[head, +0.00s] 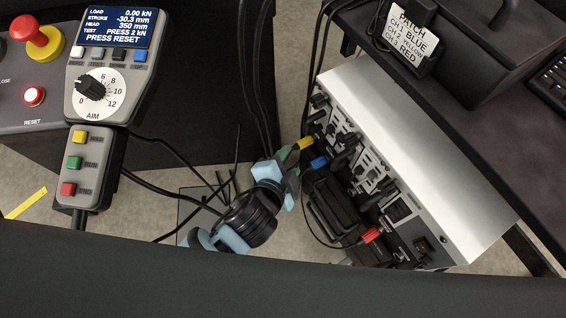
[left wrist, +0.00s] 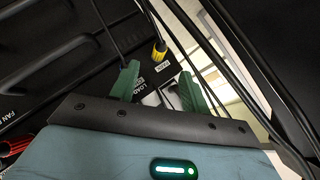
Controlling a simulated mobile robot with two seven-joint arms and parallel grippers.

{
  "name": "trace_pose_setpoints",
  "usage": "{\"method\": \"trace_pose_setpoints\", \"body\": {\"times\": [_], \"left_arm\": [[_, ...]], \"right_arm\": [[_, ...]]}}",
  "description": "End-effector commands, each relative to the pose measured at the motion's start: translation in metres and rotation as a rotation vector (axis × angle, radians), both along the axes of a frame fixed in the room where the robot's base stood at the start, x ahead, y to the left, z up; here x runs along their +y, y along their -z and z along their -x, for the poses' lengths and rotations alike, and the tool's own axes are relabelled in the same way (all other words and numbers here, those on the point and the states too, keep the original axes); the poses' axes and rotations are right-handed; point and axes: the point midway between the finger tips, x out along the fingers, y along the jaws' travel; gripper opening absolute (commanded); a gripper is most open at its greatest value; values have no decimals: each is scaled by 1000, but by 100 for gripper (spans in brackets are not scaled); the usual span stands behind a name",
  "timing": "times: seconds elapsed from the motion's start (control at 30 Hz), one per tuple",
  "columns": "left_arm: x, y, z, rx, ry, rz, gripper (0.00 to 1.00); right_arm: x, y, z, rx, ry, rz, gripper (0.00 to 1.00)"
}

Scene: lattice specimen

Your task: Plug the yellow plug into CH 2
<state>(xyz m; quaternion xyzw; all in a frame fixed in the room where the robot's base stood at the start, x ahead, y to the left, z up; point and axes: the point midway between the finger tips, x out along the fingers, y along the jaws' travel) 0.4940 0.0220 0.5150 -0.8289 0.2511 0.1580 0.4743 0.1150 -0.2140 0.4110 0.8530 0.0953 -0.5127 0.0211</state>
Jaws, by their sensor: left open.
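The yellow plug (head: 304,144) is at the upper left of the equipment unit's front panel, with a black cable. In the left wrist view the yellow plug (left wrist: 159,50) shows just beyond the gap between my fingertips, beside a small white label too small to read surely. My left gripper (head: 291,168) is open, its green fingers close to the plug; in the left wrist view the gripper (left wrist: 159,72) has nothing between its fingers. A blue plug (head: 319,162) sits just below right of the yellow one. I cannot make out the CH 2 socket. My right gripper is not in view.
The white-topped unit (head: 430,150) has handles and cables along its front. A red plug (head: 371,235) is lower on it. A patch card (head: 411,42) reads CH 1 blue, CH 2 yellow, CH 3 red. A control pendant (head: 95,100) is at left.

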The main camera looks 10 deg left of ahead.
Motion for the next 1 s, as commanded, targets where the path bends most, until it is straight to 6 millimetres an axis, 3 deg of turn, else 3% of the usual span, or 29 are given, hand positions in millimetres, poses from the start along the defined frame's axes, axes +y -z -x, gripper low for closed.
{"method": "trace_pose_setpoints", "body": {"times": [0.17, 0.6, 1.0], "left_arm": [[-2, 5, -7, 0, 1, 1, 47], [-17, 36, -54, 1, 2, -1, 47], [-21, 39, -64, 0, 1, 1, 47]], "right_arm": [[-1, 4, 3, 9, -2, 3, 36], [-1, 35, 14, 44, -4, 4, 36], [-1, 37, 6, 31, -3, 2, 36]]}}
